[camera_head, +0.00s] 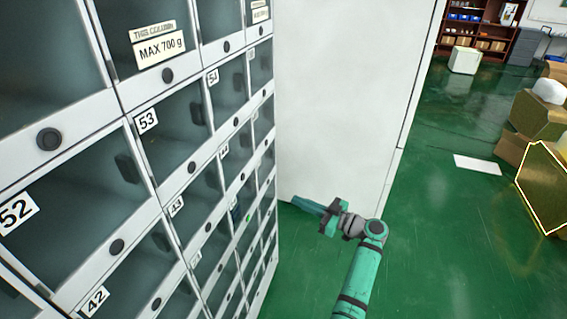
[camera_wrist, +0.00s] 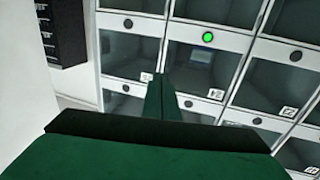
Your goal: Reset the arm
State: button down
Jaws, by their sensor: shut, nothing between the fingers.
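My gripper (camera_head: 309,206) is at the end of my green arm, right of the locker wall (camera_head: 150,213), with its fingers pointing left toward the lower compartments. In the wrist view my gripper (camera_wrist: 160,80) has its two green fingers together with nothing between them. It appears apart from the locker doors. Beyond the fingertips, one compartment (camera_wrist: 200,62) has a lit green light (camera_wrist: 208,37) above it and a small bluish item inside. The green light also shows in the head view (camera_head: 248,218).
A tall white panel (camera_head: 345,90) stands behind my gripper. Green floor (camera_head: 450,230) is open to the right, with a white sheet (camera_head: 477,164) on it. Boxes (camera_head: 540,180) stand at the far right. A black slotted unit (camera_wrist: 60,30) is at the wrist view's upper left.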

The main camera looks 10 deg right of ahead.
jog(key=s+a+f+m+h, duration=0.2)
jog(key=s+f, duration=0.1)
jog(key=f, duration=0.4)
jog(key=s+a+f+m+h, duration=0.2)
jog(key=s+f, duration=0.1)
jog(key=f, duration=0.5)
jog(key=s+a+f+m+h, duration=0.2)
jog(key=s+f, duration=0.1)
jog(key=f, duration=0.4)
jog(key=s+a+f+m+h, duration=0.1)
jog(key=s+f+m+h, duration=0.15)
jog(key=s+f, duration=0.5)
jog(key=s+a+f+m+h, duration=0.1)
jog(key=s+f+h, duration=0.25)
jog(key=s, duration=0.75)
jog(key=s+a+r+m+t+h, duration=0.1)
jog(key=s+r, duration=0.2)
jog(key=s, duration=0.5)
jog(key=s+a+r+m+h, duration=0.1)
jog(key=s+r, duration=0.1)
jog(key=s, duration=0.6)
jog(key=s+a+r+t, duration=0.1)
jog(key=s+r, duration=0.5)
jog(key=r, duration=0.4)
jog(key=s+a+r+n+t, duration=0.1)
jog(key=s+a+r+t, duration=0.1)
jog(key=s+r, duration=0.5)
notch_tip(320, 180, up, 4)
